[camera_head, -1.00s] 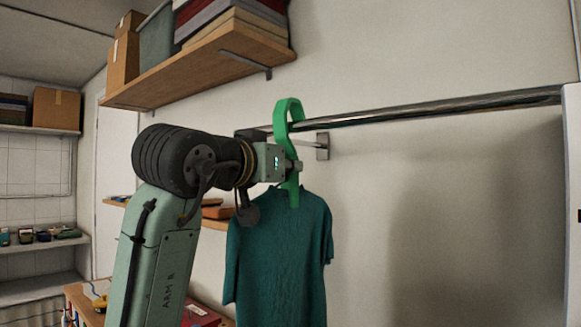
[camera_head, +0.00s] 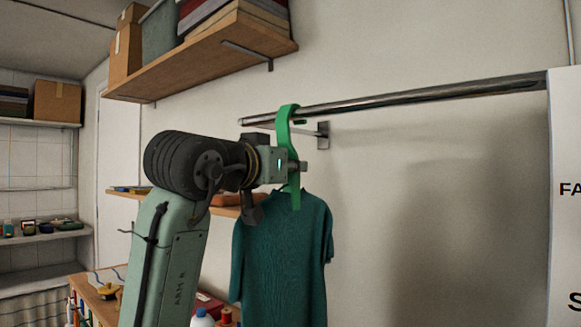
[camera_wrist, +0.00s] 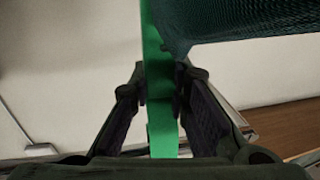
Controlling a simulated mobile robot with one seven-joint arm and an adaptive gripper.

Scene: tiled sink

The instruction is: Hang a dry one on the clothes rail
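A teal shirt (camera_head: 285,255) hangs from a green hanger (camera_head: 295,190) below the clothes rail (camera_head: 420,98). The hanger's hook crosses the metal rail near its left end, with its top just above the bar. I cannot tell whether it bears on the rail. My gripper (camera_head: 292,167) is at the hanger's stem, above the shirt's collar. In the wrist view the fingertips (camera_wrist: 165,80) close in on both sides of the green hanger (camera_wrist: 160,135), and the teal cloth (camera_wrist: 240,22) shows at top right. The shirt hangs upright.
A wall bracket (camera_head: 323,135) holds the rail just right of the hook. A wooden shelf (camera_head: 200,62) with boxes and books is above left. A white panel (camera_head: 565,200) with lettering stands at the right edge. The rail between hook and panel is bare.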

